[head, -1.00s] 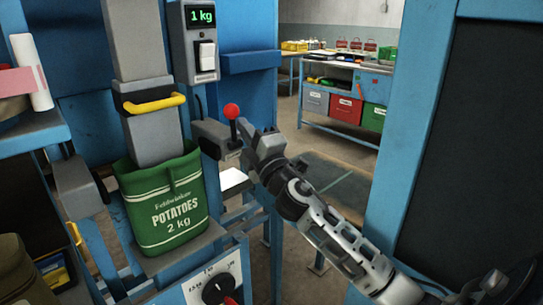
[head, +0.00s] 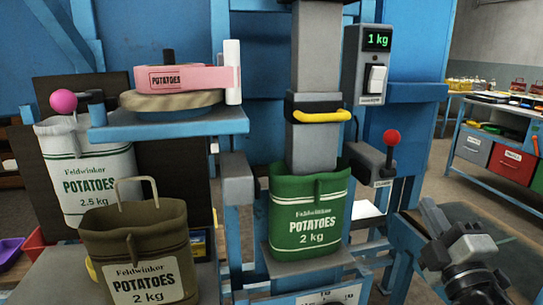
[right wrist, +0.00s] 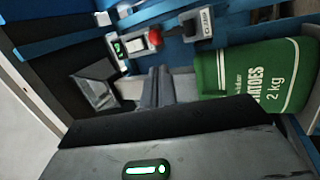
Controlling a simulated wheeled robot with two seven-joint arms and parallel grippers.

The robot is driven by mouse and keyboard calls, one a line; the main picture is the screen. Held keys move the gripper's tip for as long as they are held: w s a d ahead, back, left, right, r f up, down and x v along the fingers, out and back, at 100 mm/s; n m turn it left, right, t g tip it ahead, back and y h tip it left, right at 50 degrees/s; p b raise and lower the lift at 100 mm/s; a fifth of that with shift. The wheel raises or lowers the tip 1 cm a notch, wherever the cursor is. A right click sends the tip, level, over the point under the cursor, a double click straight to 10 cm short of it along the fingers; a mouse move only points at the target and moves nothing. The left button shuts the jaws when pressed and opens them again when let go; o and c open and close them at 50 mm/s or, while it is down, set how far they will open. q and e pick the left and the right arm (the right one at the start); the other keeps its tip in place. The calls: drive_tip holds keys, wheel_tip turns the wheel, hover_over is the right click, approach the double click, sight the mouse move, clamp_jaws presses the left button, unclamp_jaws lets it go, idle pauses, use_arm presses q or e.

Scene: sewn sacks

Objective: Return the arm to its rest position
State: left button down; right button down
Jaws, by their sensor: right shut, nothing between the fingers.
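My right gripper (head: 447,240) is at the lower right of the head view, shut and empty. It is apart from the lever with the red knob (head: 391,137), to the right of and below it. In the right wrist view the closed fingers (right wrist: 155,90) show ahead of the wrist, holding nothing. The green 2 kg potato sack (head: 310,215) stands upright and open under the grey spout, left of my gripper. It also shows at the right of the right wrist view (right wrist: 255,75). My left gripper is not in view.
A yellow handle (head: 320,116) crosses the spout. A white sack (head: 85,170) and a brown sack (head: 140,250) stand at left, below a blue shelf (head: 170,127) with a pink label roll. A workbench (head: 500,135) stands behind at right.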

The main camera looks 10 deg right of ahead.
drive_tip(key=s+a+f+m+g, duration=0.2)
drive_tip(key=a+f+m, duration=0.1)
drive_tip(key=f, duration=0.4)
drive_tip(key=s+a+f+m+g+y, duration=0.1)
drive_tip(key=s+a+f+m+g, duration=0.15)
drive_tip(key=f, duration=0.45)
drive_tip(key=s+a+f+m+g, duration=0.1)
drive_tip(key=a+f+m+g, duration=0.15)
drive_tip(key=f, duration=0.55)
drive_tip(key=s+a+f+m+g+y, duration=0.3)
drive_tip(key=s+a+f+m+g, duration=0.1)
drive_tip(key=s+a+f, duration=0.6)
drive_tip(key=shift+s+f+m, duration=0.25)
drive_tip(key=shift+s+m, duration=0.05)
drive_tip(key=shift+m, duration=0.4)
